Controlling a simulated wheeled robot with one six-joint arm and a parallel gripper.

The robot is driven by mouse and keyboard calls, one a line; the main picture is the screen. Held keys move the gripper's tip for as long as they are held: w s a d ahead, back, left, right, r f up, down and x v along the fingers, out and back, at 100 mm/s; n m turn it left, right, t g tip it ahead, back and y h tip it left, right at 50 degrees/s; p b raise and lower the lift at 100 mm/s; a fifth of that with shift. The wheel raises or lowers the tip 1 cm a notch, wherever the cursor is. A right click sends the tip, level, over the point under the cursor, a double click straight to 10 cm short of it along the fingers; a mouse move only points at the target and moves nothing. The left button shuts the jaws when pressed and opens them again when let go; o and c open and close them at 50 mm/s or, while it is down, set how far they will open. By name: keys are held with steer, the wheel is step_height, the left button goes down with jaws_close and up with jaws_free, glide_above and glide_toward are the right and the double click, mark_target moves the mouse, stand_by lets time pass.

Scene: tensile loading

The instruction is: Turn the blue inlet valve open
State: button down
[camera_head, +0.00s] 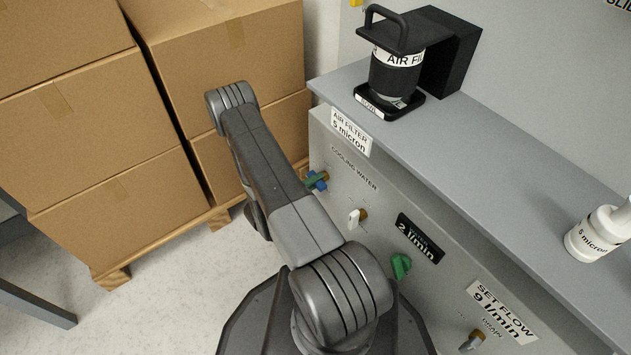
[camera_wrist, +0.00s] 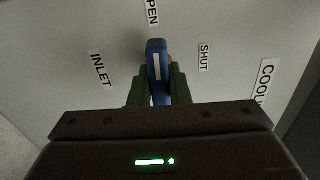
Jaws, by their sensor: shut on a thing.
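The blue inlet valve handle (camera_wrist: 156,58), with a white stripe, sits between the two green fingers of my gripper (camera_wrist: 158,80) in the wrist view. The fingers are shut on it from both sides. Its stripe runs up and down in that picture, with the upper end towards the OPEN label (camera_wrist: 152,12). The SHUT label (camera_wrist: 203,57) lies to its right and the INLET label (camera_wrist: 101,69) to its left. A little brass shows behind the handle. In the head view my gripper (camera_head: 317,180) is at the panel's left end, and the handle is partly covered there.
A white-handled valve (camera_head: 356,217), a green knob (camera_head: 400,266) and a drain valve (camera_head: 473,341) line the panel. An air filter (camera_head: 397,72) and a white bottle (camera_head: 597,232) stand on the grey ledge (camera_head: 470,150). Stacked cardboard boxes (camera_head: 120,215) stand left of my arm.

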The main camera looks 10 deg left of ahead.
steer(key=shift+n, duration=0.4)
steer(key=c, duration=1.4)
jaws_free()
steer(key=shift+o, duration=0.2)
steer(key=p+v, duration=0.3)
steer(key=v, duration=1.1)
steer(key=shift+w+d, duration=0.15)
steer(key=b+x, duration=0.3)
steer(key=x, duration=1)
steer(key=shift+w+d, duration=0.2)
steer(key=shift+a, duration=0.1)
